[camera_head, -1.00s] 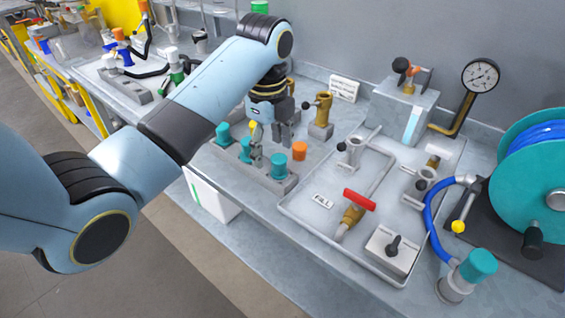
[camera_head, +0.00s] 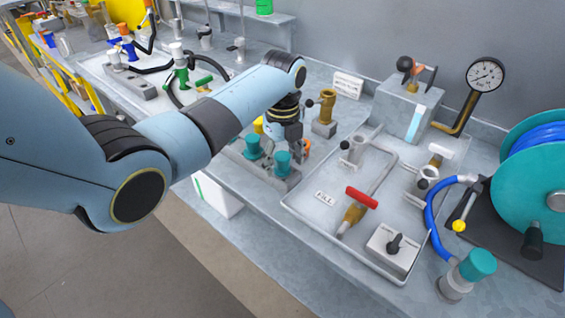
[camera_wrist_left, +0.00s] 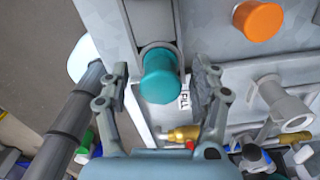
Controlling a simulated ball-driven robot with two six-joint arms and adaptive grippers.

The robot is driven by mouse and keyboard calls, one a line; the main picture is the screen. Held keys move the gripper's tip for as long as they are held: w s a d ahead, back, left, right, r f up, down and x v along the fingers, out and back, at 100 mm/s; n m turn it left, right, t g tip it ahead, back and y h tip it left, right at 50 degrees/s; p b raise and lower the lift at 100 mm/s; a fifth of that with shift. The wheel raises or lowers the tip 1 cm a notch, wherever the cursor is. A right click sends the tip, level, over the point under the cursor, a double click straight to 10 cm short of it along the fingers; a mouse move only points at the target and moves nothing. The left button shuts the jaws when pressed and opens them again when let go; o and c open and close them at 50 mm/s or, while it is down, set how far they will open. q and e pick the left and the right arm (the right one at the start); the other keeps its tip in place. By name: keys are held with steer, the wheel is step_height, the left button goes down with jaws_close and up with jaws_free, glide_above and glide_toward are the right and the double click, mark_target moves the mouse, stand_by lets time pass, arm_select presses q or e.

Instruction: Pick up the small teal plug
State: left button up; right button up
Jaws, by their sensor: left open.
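A short teal plug (camera_head: 282,163) stands at the near end of a grey holder (camera_head: 288,180) on the bench. A second teal plug (camera_head: 253,146) stands to its left in the same holder. My left gripper (camera_head: 289,144) is just behind and above the near plug, fingers pointing down. In the left wrist view one teal plug (camera_wrist_left: 160,72) shows between the two spread fingers (camera_wrist_left: 163,84), with a gap on each side. My left gripper is open and holds nothing. My forearm hides part of the holder. My right gripper is not in view.
An orange cap (camera_wrist_left: 258,21) is close by. A grey tray (camera_head: 300,213) with pipes and a red-handled valve (camera_head: 361,198) lies to the right. A brass fitting (camera_head: 326,108) stands behind. A larger teal-capped part (camera_head: 477,265) is at front right.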

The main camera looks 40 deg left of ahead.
mark_target(283, 155)
arm_select(q)
steer(key=shift+f, duration=0.3)
steer(key=c, duration=1.3)
steer(key=shift+o, duration=0.2)
steer(key=shift+r, duration=0.1)
steer(key=shift+r, duration=0.6)
step_height(283, 155, up, 3)
steer(key=d+r+b, duration=0.1)
steer(key=d+r, duration=0.5)
steer(key=d, duration=0.5)
steer(key=shift+d+r+b, duration=0.35)
steer(key=shift+r+b, duration=0.05)
steer(key=shift+s, duration=0.1)
